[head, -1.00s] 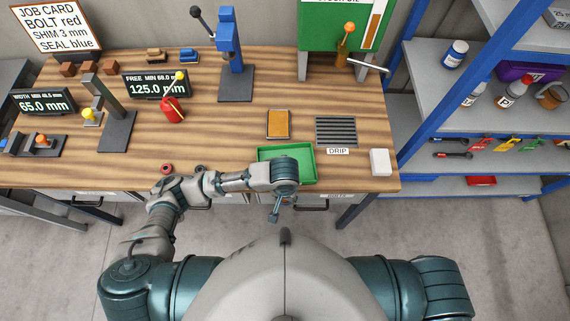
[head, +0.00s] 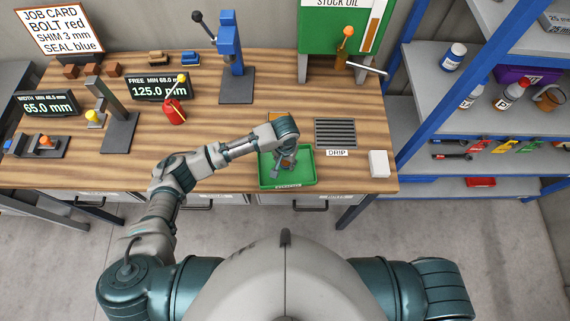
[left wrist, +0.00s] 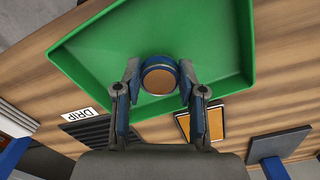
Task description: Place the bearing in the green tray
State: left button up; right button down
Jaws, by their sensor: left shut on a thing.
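The green tray (head: 302,179) lies at the front edge of the workbench, and it fills much of the left wrist view (left wrist: 95,50). My left gripper (head: 283,164) is over the tray, pointing down. In the left wrist view my left gripper (left wrist: 158,80) has its fingers on either side of the bearing (left wrist: 159,79), a round piece with a dark blue-grey rim and a brown face. The fingers are shut on it. I cannot tell whether the bearing touches the tray floor. My right gripper is not in view.
A dark slatted drip grate (head: 335,132) and a white block (head: 379,163) are right of the tray. An orange-brown pad (left wrist: 208,123) lies just behind it. A red oil can (head: 174,111) and gauge stands are further left. Blue shelving (head: 405,85) stands at the right.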

aim_at(286, 164)
pick_arm(q)
jog(key=shift+d+f, duration=0.25)
jog(key=shift+f, duration=1)
jog(key=o, duration=1.2)
jog(key=shift+s+a, duration=0.1)
jog(key=shift+a, duration=0.2)
jog(key=shift+d+r, duration=0.1)
jog(key=shift+r, duration=0.3)
notch_tip(286, 164, up, 11)
jog(key=shift+f+b, duration=0.2)
jog(key=shift+b, duration=0.1)
jog(key=shift+r, duration=0.3)
